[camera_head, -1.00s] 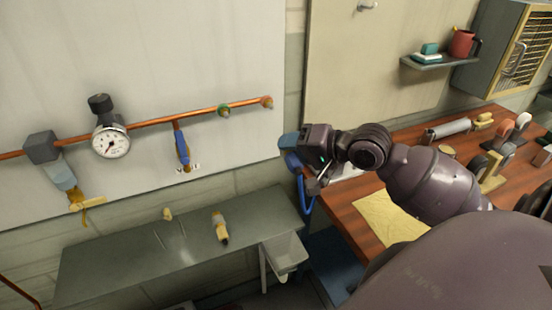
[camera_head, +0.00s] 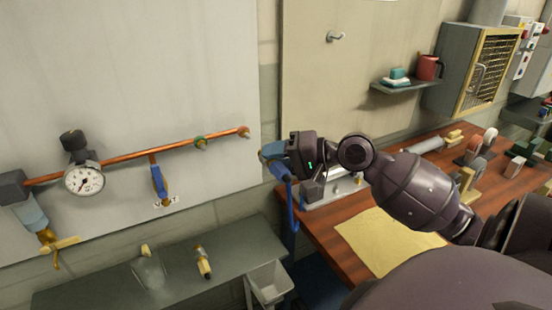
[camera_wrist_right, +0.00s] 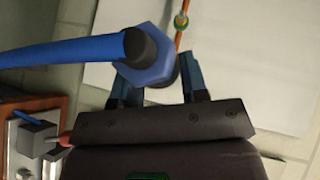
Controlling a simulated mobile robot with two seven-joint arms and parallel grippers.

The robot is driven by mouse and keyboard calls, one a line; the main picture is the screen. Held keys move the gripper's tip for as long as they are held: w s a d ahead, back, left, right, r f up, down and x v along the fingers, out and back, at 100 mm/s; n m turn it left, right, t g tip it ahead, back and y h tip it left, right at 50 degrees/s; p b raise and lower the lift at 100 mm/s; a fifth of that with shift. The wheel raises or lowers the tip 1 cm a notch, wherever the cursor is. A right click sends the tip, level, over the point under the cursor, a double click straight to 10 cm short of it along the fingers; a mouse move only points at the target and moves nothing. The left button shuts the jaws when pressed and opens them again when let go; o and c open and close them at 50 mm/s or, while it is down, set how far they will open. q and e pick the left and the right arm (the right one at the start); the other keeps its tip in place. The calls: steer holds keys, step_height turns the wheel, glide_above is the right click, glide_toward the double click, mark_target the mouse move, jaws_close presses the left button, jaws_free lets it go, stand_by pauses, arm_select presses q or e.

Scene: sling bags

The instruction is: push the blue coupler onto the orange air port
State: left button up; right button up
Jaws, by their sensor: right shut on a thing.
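The blue coupler (camera_head: 272,151) is in my right gripper (camera_head: 277,158), which is shut on it. In the right wrist view the coupler (camera_wrist_right: 150,68) shows as a blue hexagonal body between the fingers, with a dark collar and a blue hose running left. The orange air port (camera_head: 243,132) is the right end of the copper pipe on the pale wall panel. The coupler is apart from it, to its right and slightly lower in the head view. In the right wrist view the port (camera_wrist_right: 179,40) shows beyond the coupler. My left gripper is out of view.
The copper pipe (camera_head: 125,157) carries a gauge (camera_head: 84,180), a blue-handled valve (camera_head: 159,184) and a green ring (camera_head: 201,142). A grey shelf (camera_head: 110,283) lies below. A wooden bench (camera_head: 328,232) with tools stands at the right. The blue hose (camera_head: 291,207) hangs below my right gripper.

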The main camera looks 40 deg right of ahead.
steer(key=shift+r+p, duration=0.15)
steer(key=shift+p, duration=0.25)
steer(key=shift+w, duration=0.2)
steer(key=w, duration=0.2)
steer(key=w+d, duration=0.1)
steer(key=w, duration=0.2)
steer(key=shift+w+d, duration=0.1)
steer(key=shift+d, duration=0.1)
stand_by(0.4)
steer(key=shift+p, duration=0.4)
stand_by(0.6)
